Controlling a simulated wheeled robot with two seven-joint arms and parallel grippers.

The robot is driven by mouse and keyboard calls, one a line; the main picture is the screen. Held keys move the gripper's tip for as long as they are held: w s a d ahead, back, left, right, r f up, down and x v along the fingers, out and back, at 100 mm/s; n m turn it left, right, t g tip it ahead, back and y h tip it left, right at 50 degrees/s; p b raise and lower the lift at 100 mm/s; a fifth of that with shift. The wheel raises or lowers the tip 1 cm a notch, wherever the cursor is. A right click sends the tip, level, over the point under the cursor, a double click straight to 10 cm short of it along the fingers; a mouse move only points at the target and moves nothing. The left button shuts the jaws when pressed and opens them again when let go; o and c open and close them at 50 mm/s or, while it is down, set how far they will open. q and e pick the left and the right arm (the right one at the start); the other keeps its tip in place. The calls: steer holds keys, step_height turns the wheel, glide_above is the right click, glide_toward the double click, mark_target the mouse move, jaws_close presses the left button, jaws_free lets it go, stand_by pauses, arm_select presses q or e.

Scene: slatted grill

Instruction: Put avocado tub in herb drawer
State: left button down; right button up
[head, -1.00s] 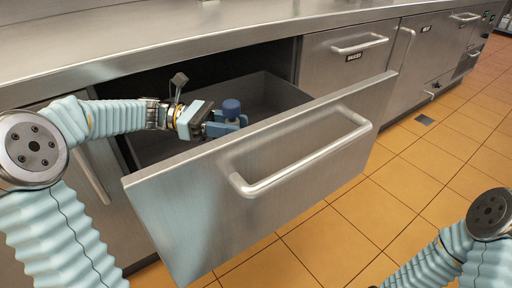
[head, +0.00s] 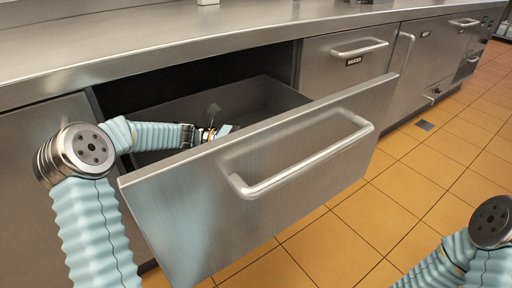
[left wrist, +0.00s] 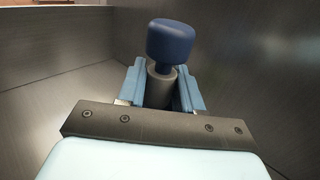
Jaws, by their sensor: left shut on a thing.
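The avocado tub (left wrist: 170,42) shows in the left wrist view as a grey body with a rounded dark blue top. My left gripper (left wrist: 161,88) is shut on it, with a light blue finger on each side. In the head view the left gripper (head: 221,131) reaches down inside the open drawer (head: 200,215), and the drawer's steel front hides the fingertips and the tub. The wrist view shows drawer walls around the tub; I cannot tell whether it touches the floor. No label shows on this drawer. My right gripper is out of view; only its arm shows at lower right.
The steel counter (head: 130,52) overhangs the drawer's back. A closed drawer (head: 352,62) with a small label is to the right. The drawer's grey interior (head: 265,95) has free room behind the gripper. Tiled floor (head: 340,235) lies in front.

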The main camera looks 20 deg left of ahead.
arm_select(q)
steer(key=c, duration=0.8)
jaws_free()
steer(key=shift+o, duration=0.2)
steer(key=a, duration=0.7)
steer(key=shift+s+a, duration=0.15)
steer(key=shift+a, duration=0.1)
